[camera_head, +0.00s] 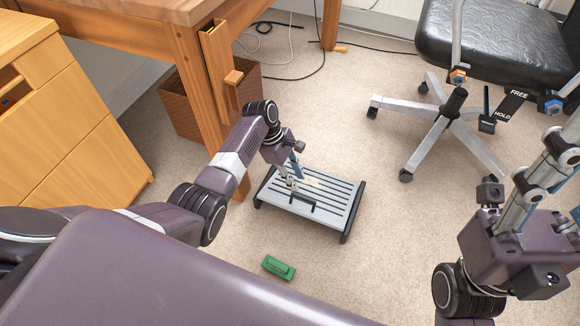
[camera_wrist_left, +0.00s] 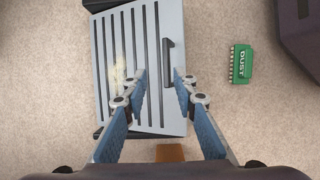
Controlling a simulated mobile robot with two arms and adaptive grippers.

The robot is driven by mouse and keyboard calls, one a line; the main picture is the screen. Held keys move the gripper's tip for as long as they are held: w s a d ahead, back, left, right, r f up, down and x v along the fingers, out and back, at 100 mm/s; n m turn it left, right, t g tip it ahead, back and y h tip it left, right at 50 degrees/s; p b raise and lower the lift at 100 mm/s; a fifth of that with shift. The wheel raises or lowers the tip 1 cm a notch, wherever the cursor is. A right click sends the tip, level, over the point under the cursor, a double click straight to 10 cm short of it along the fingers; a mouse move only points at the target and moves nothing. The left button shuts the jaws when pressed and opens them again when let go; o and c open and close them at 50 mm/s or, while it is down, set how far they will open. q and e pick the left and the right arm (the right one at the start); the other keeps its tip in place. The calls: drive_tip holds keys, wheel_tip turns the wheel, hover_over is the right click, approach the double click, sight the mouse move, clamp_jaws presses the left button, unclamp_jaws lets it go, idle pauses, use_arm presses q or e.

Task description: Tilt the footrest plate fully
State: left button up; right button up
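The footrest has a light grey slotted plate (camera_head: 333,198) between black side frames, standing on the carpet under the desk's edge. Its tilt angle is hard to judge. A small black handle (camera_head: 300,203) sits on the plate near one edge. The plate (camera_wrist_left: 150,40) fills the middle of the left wrist view, with the handle (camera_wrist_left: 168,63) between my fingertips in that picture. My left gripper (camera_head: 293,178) is open and empty above the plate; contact cannot be told. My right gripper (camera_head: 540,180) is at the right, away from the footrest, its fingers partly cut off.
A green dust brush (camera_head: 278,267) lies on the carpet near the footrest. A wooden desk leg (camera_head: 205,110) and a brown basket (camera_head: 180,108) stand behind my left arm. A swivel chair (camera_head: 490,45) with a FREE/HOLD label stands back right. Cables (camera_head: 320,50) lie behind.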

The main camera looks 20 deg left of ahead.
use_arm(q)
drive_tip(key=v, duration=0.5)
drive_tip(key=shift+r, duration=0.3)
